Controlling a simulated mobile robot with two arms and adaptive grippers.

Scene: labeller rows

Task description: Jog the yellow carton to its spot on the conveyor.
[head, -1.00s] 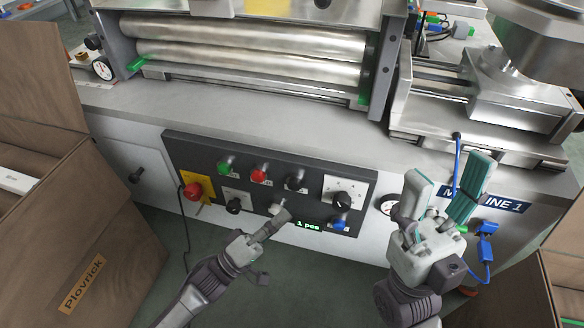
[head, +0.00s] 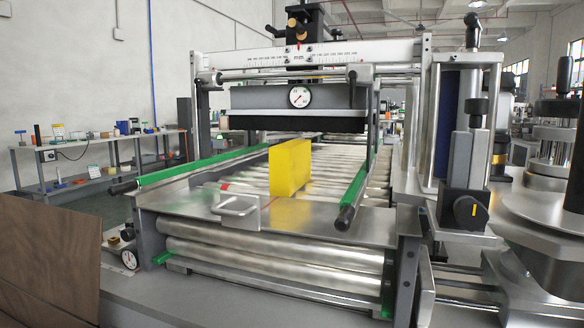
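The yellow carton (head: 290,168) stands upright on the conveyor (head: 222,190), near its front end. It is between the two green side rails, the left rail (head: 203,165) and the right rail (head: 354,190). A thin red line shows on the metal plate at the carton's lower left. A cross beam with a round gauge (head: 299,97) spans the conveyor behind and above the carton. Neither of my grippers shows in the head view now, and the control panel is out of view too.
A metal handle (head: 237,206) stands on the front plate, left of the carton. A column with black knobs (head: 466,170) rises at the right. A brown box (head: 45,262) fills the lower left. A workbench (head: 95,160) stands far left.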

